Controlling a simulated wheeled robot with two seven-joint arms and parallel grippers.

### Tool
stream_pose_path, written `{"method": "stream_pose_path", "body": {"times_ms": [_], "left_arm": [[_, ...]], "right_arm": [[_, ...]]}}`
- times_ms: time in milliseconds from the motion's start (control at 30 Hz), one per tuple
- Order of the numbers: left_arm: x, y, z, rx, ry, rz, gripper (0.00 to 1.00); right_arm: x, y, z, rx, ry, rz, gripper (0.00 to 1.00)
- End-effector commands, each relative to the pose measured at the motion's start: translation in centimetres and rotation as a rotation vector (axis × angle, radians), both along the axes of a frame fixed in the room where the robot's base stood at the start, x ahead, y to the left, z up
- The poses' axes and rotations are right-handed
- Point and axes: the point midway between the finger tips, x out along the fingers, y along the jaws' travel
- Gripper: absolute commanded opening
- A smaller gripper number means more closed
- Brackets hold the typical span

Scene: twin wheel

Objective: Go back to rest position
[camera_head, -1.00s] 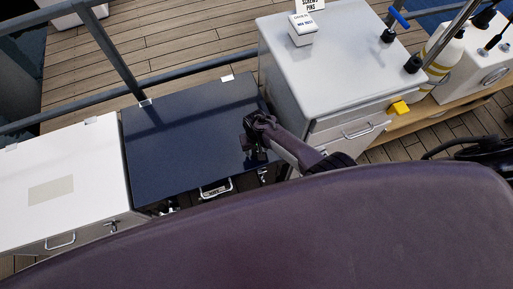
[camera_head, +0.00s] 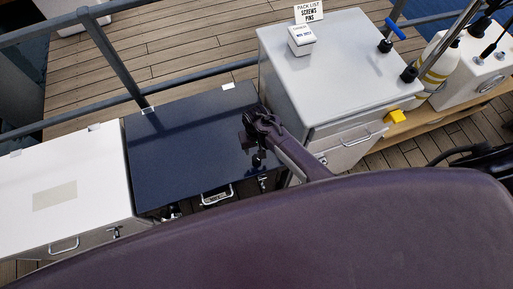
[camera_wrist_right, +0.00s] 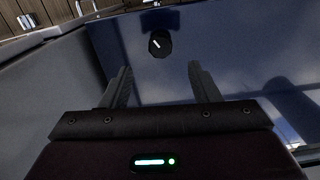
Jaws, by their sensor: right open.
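My right gripper (camera_head: 252,138) is over the right part of the dark blue box lid (camera_head: 185,140) in the head view. In the right wrist view its two fingers (camera_wrist_right: 160,85) stand wide apart with nothing between them. Beyond the fingertips is a dark blue surface (camera_wrist_right: 225,45) with a round black knob (camera_wrist_right: 160,43) that bears a white mark. My left gripper is not in view.
A white box (camera_head: 100,205) stands to the left of the blue one. A grey cabinet (camera_head: 350,85) stands close on the right, with a small white box (camera_head: 301,40) and a sign (camera_head: 323,14) on top. A railing (camera_head: 110,60) runs behind. Wooden deck (camera_head: 190,45) lies beyond.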

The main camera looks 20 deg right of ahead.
Motion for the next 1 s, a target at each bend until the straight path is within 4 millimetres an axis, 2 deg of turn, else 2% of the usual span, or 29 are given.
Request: {"method": "stream_pose_path", "body": {"times_ms": [500, 567, 633, 767, 867, 967, 1000], "left_arm": [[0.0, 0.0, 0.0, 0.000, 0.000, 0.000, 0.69], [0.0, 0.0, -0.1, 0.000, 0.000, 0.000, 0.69], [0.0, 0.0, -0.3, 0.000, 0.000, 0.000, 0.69], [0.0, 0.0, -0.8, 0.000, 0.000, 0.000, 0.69], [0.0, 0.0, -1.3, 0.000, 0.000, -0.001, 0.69], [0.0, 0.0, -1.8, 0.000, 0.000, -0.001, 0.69], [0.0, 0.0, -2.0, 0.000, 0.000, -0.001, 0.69]], "right_arm": [[0.0, 0.0, -0.1, 0.000, 0.000, 0.000, 0.56], [-0.5, -0.1, -0.6, 0.000, 0.002, 0.002, 0.56], [-1.6, -0.5, -2.1, 0.001, 0.002, 0.010, 0.56], [-6.2, -1.7, -7.4, 0.005, -0.005, 0.040, 0.56], [-11.5, -3.1, -12.2, 0.007, -0.019, 0.074, 0.56], [-17.4, -4.7, -16.4, 0.007, -0.036, 0.113, 0.56], [-20.0, -5.4, -17.8, 0.006, -0.042, 0.129, 0.56]]}}
